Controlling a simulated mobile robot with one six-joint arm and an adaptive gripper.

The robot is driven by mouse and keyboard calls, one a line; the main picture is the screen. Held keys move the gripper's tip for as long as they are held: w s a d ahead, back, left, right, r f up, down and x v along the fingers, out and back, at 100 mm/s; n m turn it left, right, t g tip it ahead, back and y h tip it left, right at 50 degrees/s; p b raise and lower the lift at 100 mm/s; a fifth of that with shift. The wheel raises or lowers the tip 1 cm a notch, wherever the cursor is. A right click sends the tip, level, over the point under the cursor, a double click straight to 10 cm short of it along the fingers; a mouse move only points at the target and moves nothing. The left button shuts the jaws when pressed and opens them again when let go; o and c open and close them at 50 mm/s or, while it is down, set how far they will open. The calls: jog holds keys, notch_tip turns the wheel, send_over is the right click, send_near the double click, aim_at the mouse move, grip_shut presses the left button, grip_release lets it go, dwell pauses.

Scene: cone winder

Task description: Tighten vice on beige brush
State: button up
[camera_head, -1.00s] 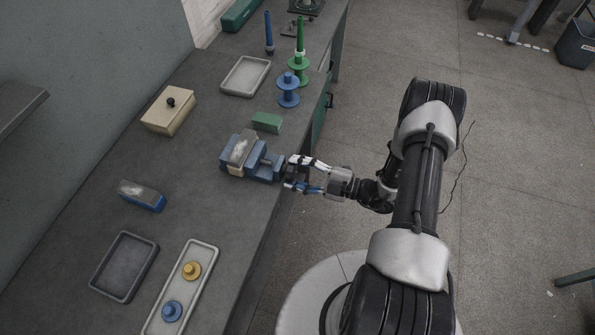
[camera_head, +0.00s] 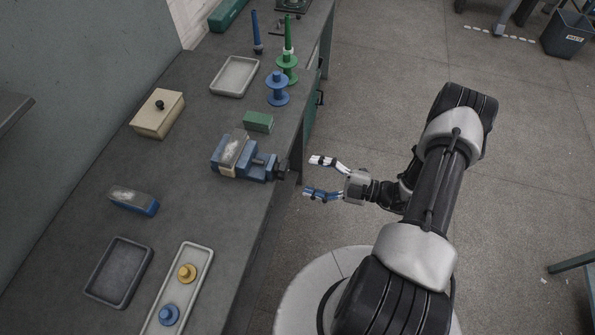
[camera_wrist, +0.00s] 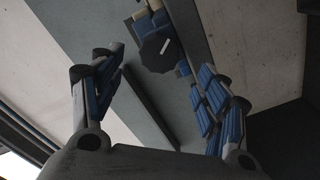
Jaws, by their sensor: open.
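The blue vice (camera_head: 254,166) stands on the bench near its right edge. A brush with a beige body (camera_head: 228,168) and a pale, whitish top sits between its jaws. I cannot tell how firmly the jaws press on it. The dark knob (camera_head: 281,171) of the vice points out over the bench edge; it also shows in the wrist view (camera_wrist: 158,53), ahead of my fingers. My gripper (camera_head: 313,176) is open and empty, off the bench edge, just right of the knob and apart from it. Its two spread fingers also show in the wrist view (camera_wrist: 160,95).
A green block (camera_head: 258,122) lies behind the vice. Blue (camera_head: 277,91) and green (camera_head: 288,66) spools stand farther back. A blue-based brush (camera_head: 133,201), a beige lidded box (camera_head: 157,115) and several trays lie leftward.

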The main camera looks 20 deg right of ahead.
jog(key=v, duration=0.4)
jog(key=shift+s+d, duration=0.15)
jog(key=shift+d, duration=0.1)
jog(key=s+a+r+n+g+h, duration=0.2)
jog(key=a+r+n+g, duration=0.35)
jog(key=r+n, duration=0.55)
jog(key=s+a+r+n+g+h, duration=0.2)
jog(key=a+r+n+g, duration=0.35)
jog(key=n, duration=0.85)
jog(key=s+r+n+t+h, duration=0.2)
jog(key=s+r+n+h, duration=0.3)
jog(key=n, duration=0.8)
jog(key=s+r+n+t+h, duration=0.3)
jog(key=s+r+n+h, duration=0.2)
jog(key=r+n, duration=0.5)
jog(key=n, duration=0.3)
jog(key=shift+d+r+h, duration=0.2)
jog(key=shift+r+h, duration=0.05)
jog(key=shift+h, duration=0.05)
